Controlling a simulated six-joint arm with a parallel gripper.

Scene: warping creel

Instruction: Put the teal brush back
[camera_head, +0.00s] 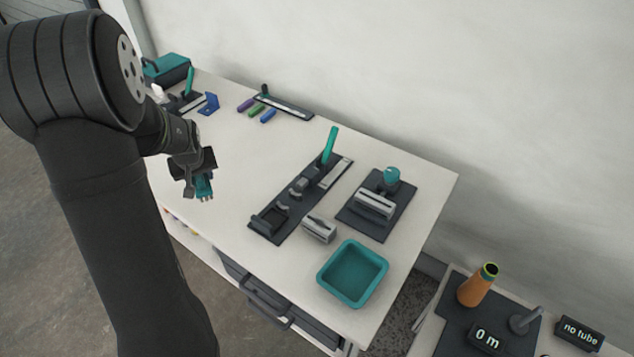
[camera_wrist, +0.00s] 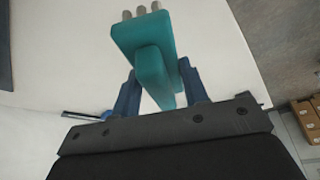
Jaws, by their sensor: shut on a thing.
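The teal brush (camera_wrist: 150,50) is held between the two blue fingers of my gripper (camera_wrist: 160,92) in the wrist view. Its teal block points away from the gripper, with several short grey tufts at its far end. In the head view my gripper (camera_head: 196,172) is above the near left part of the table, and the teal brush (camera_head: 203,186) shows just below it, apart from the table top. Part of the brush is hidden by the gripper in the head view.
The table (camera_head: 225,150) has clear room in the middle. A dark board with fixtures and a teal upright handle (camera_head: 329,146), a second dark board (camera_head: 352,215), a grey block (camera_head: 319,229) and a teal tray (camera_head: 326,277) stand to the right. A teal box (camera_head: 168,70) and small coloured pieces (camera_head: 256,111) are at the back.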

